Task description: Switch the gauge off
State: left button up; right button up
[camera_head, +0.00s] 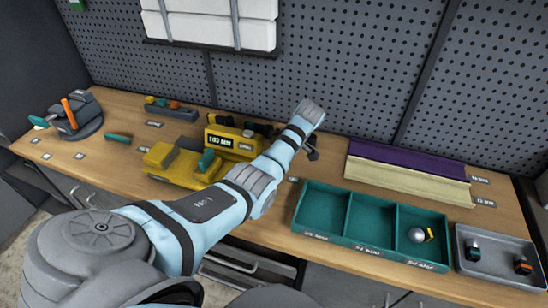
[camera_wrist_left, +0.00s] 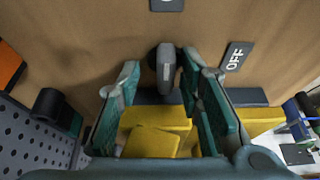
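A dark knob or lever (camera_wrist_left: 165,70) stands in the gap between the fingertips. A dark OFF label (camera_wrist_left: 235,57) lies on the wood just right of it. My left gripper (camera_wrist_left: 165,82) is open, a finger on each side of the knob; contact is not clear. The arm mostly hides this gripper in the head view. My right gripper is not seen.
A yellow vise-like block (camera_head: 175,166) stands in front of the gauge. A teal three-compartment tray (camera_head: 347,218) holds a ball at right, beside a grey tray (camera_head: 503,248). Purple and cream strips (camera_head: 407,173) lie behind. The pegboard (camera_head: 330,60) bounds the back.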

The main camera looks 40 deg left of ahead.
pick_arm(q)
jog(key=shift+s+r, duration=0.15)
jog(key=shift+s, duration=0.05)
jog(key=shift+s+r, duration=0.1)
jog(key=shift+s, duration=0.05)
jog(key=c, duration=0.6)
grip_shut()
jog(key=shift+d, duration=0.1)
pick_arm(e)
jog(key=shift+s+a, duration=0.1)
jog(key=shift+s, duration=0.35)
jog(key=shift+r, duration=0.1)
